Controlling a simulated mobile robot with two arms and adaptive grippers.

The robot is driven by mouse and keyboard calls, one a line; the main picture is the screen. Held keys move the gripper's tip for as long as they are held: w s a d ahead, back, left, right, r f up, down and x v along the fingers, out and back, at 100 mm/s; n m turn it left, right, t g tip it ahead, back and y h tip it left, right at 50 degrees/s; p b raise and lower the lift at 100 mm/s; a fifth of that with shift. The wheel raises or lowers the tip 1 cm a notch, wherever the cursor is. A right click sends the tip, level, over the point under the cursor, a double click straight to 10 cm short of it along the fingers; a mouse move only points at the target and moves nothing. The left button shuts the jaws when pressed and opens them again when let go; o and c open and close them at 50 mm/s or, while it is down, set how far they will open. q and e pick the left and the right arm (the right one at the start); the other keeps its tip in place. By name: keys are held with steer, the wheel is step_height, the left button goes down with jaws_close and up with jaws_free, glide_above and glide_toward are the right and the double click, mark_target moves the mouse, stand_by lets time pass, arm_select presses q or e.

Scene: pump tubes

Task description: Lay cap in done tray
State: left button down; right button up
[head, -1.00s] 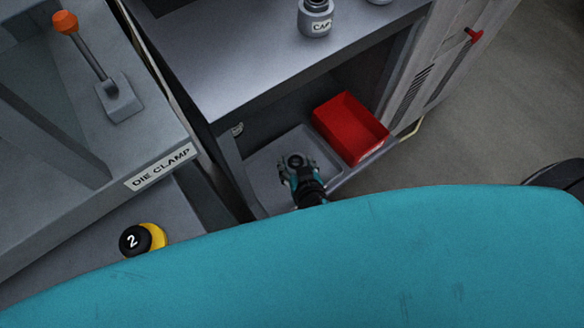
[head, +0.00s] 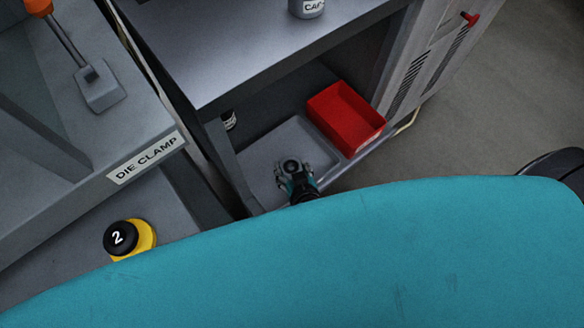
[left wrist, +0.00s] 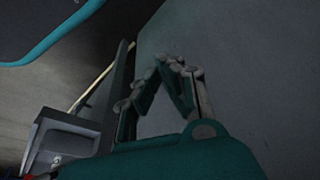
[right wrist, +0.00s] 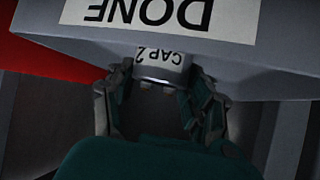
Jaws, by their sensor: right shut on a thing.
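My right gripper (head: 292,172) is shut on a cap (head: 291,166), a small grey round piece with a dark centre. In the right wrist view the cap (right wrist: 164,66) reads "CAP 2" and sits between the fingers (right wrist: 160,92). The grey done tray (head: 268,150) lies low under the bench. Its wall, labelled "DONE" (right wrist: 160,14), is close to the cap in the right wrist view. In the head view the gripper overlaps the tray's near part; I cannot tell the cap's height above its floor. My left gripper (left wrist: 172,68) looks shut and empty in the left wrist view.
A red bin (head: 345,115) stands right beside the tray. The bench top (head: 240,50) overhangs behind, with a labelled grey piece (head: 307,8) on it. The die clamp panel (head: 145,160) and a yellow-black button (head: 130,238) are at left. Open floor lies at right.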

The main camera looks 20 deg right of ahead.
arm_select(q)
steer(key=shift+r, duration=0.1)
steer(key=shift+r, duration=0.2)
arm_select(e)
steer(key=o, duration=1.4)
steer(key=shift+f, duration=0.1)
arm_select(q)
steer(key=shift+w+r, duration=0.1)
arm_select(e)
steer(key=shift+o, duration=0.2)
arm_select(q)
step_height(320, 180, down, 7)
steer(key=s+p, duration=0.1)
steer(key=shift+s+p, duration=0.2)
steer(key=shift+p, duration=0.2)
arm_select(e)
steer(key=v, duration=1.2)
arm_select(q)
steer(key=shift+r, duration=0.1)
